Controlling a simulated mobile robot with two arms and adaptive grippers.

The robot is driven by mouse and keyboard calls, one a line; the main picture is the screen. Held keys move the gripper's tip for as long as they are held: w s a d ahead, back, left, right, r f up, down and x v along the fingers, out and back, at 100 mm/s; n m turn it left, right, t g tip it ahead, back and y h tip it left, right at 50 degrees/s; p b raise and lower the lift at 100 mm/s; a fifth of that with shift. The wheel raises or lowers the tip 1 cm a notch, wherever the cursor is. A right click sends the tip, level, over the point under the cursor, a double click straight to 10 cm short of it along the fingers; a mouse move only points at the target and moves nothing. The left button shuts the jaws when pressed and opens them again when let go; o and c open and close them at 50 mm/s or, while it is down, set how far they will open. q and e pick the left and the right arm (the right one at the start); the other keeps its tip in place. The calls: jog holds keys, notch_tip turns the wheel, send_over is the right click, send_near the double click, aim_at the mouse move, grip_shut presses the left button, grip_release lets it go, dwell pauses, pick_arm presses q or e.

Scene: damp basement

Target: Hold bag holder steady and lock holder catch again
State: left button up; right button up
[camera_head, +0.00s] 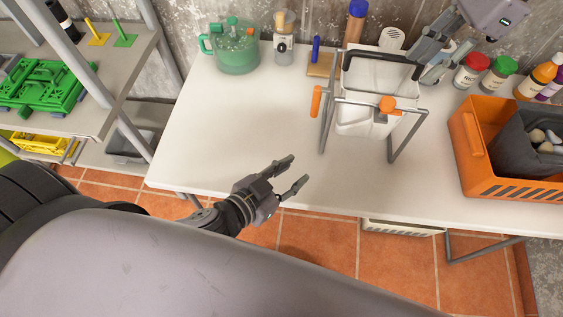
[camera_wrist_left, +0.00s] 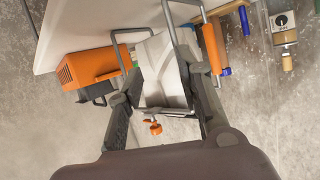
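The bag holder (camera_head: 325,128) is a grey metal frame standing on the white table, with a dark top bar (camera_head: 382,55) and a white bag (camera_head: 365,90) inside it. Its orange catch (camera_head: 387,104) is at the front right, and an orange grip (camera_head: 316,101) is at its left. My left gripper (camera_head: 298,171) is open and empty over the table's front edge, left of and in front of the holder. In the left wrist view, the bag (camera_wrist_left: 165,75) and catch (camera_wrist_left: 155,128) show between its spread fingers. My right gripper (camera_head: 421,73) is at the holder's right rear; its grip is unclear.
An orange crate (camera_head: 485,180) with a dark liner stands to the right. Jars and bottles, including a red-capped jar (camera_head: 470,71), line the back right. A green pitcher (camera_head: 236,52) stands at the back left. The table's left middle (camera_head: 225,120) is clear.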

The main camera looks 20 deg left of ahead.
aim_at(324, 137)
pick_arm(q)
jog(key=shift+n, duration=0.6)
jog(key=x, duration=0.5)
jog(key=w+a+r+x, duration=0.1)
jog(key=x, duration=0.4)
jog(key=a+r+x, duration=0.1)
jog(key=x, duration=0.5)
jog(key=shift+w, duration=0.4)
jog(key=shift+c, duration=0.2)
grip_shut()
